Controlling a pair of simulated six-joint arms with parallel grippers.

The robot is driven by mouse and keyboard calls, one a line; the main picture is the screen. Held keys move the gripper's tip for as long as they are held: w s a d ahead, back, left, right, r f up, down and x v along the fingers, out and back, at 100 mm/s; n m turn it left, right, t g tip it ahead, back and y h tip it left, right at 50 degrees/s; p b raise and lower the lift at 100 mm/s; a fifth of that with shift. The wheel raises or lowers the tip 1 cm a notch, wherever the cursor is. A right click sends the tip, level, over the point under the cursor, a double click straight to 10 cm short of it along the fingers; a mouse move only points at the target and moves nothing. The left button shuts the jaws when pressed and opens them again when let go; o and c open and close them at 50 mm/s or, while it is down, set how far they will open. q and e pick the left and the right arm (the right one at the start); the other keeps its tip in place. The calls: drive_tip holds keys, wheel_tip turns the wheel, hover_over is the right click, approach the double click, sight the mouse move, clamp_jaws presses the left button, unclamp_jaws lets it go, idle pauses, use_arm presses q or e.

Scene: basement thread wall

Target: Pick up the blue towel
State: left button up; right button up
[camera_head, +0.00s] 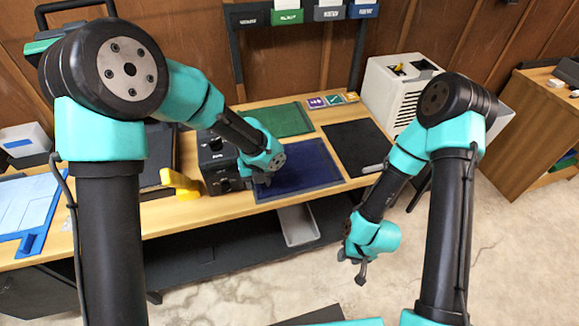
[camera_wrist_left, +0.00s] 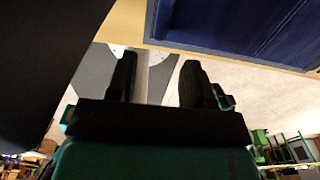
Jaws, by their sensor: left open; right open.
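A flat, dark blue rectangle (camera_head: 305,168), which looks like the blue towel, lies on the wooden workbench within a darker blue border. In the left wrist view its ribbed blue surface (camera_wrist_left: 235,22) fills the upper right, beyond the fingers. My left gripper (camera_head: 262,180) is at the blue rectangle's left edge, partly hidden by its own wrist; I cannot tell whether it touches. In the left wrist view my left gripper (camera_wrist_left: 157,80) has its two dark fingers apart with nothing between them. My right gripper (camera_head: 358,272) hangs empty over the floor in front of the bench.
A black box (camera_head: 215,165) stands left of the blue rectangle, close to my left wrist. A green mat (camera_head: 290,120) lies behind it and a black mat (camera_head: 352,146) to its right.

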sight(259, 191)
use_arm(q)
drive_tip(key=shift+f, duration=2.6)
clamp_jaws()
